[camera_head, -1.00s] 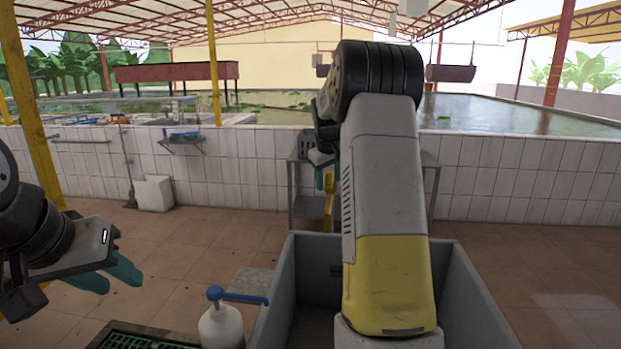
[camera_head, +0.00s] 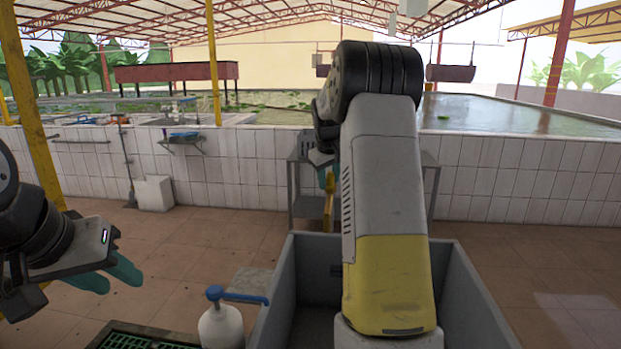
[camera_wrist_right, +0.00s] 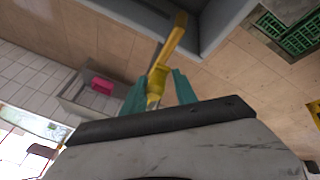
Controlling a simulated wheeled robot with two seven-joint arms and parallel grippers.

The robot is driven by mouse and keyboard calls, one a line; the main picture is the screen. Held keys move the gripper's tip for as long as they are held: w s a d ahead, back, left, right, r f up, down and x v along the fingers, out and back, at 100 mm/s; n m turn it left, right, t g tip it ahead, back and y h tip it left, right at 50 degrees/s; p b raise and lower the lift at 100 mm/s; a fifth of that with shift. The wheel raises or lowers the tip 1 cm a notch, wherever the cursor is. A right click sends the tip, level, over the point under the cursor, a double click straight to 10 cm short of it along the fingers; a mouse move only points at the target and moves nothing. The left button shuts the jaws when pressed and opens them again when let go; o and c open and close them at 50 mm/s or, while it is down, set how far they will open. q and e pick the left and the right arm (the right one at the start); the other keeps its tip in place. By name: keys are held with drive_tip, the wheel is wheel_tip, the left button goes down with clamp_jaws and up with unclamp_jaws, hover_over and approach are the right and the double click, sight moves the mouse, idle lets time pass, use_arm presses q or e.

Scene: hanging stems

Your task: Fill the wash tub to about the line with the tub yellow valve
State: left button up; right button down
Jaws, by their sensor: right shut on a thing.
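The grey wash tub (camera_head: 282,290) stands in front of me in the head view, partly hidden behind my right arm. The visible inside looks bare grey; I cannot make out a line or a water level. The yellow valve (camera_wrist_right: 173,42) shows in the right wrist view beside the tub's wall. My right gripper (camera_wrist_right: 158,88) is shut on the valve, its teal fingers on either side of it. In the head view its yellow part (camera_head: 329,210) shows just below the fingers, beyond the tub. My left gripper (camera_head: 112,278) is empty at the left, its teal fingers apart.
A white pump bottle (camera_head: 221,326) with a blue top stands left of the tub. A green crate (camera_head: 140,338) is at the bottom left. A grey metal stand (camera_head: 304,208) stands behind the tub by the tiled wall (camera_head: 500,180). The tiled floor at the right is clear.

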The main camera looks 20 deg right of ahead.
drive_tip(key=shift+f, duration=0.1)
drive_tip(key=shift+s+d+f, duration=0.1)
drive_tip(key=shift+s+d, duration=0.15)
drive_tip(key=shift+d, duration=0.75)
drive_tip(key=shift+s+d, duration=0.25)
drive_tip(key=shift+d, duration=0.75)
drive_tip(key=d, duration=0.4)
drive_tip(key=shift+w+d, duration=0.15)
drive_tip(key=shift+d, duration=0.1)
drive_tip(key=c, duration=2.1)
unclamp_jaws()
drive_tip(key=shift+w+d, duration=0.45)
drive_tip(key=shift+d, duration=0.4)
drive_tip(key=shift+w+d, duration=0.4)
drive_tip(key=shift+d, duration=0.45)
drive_tip(key=shift+c, duration=0.2)
drive_tip(key=shift+a, duration=0.1)
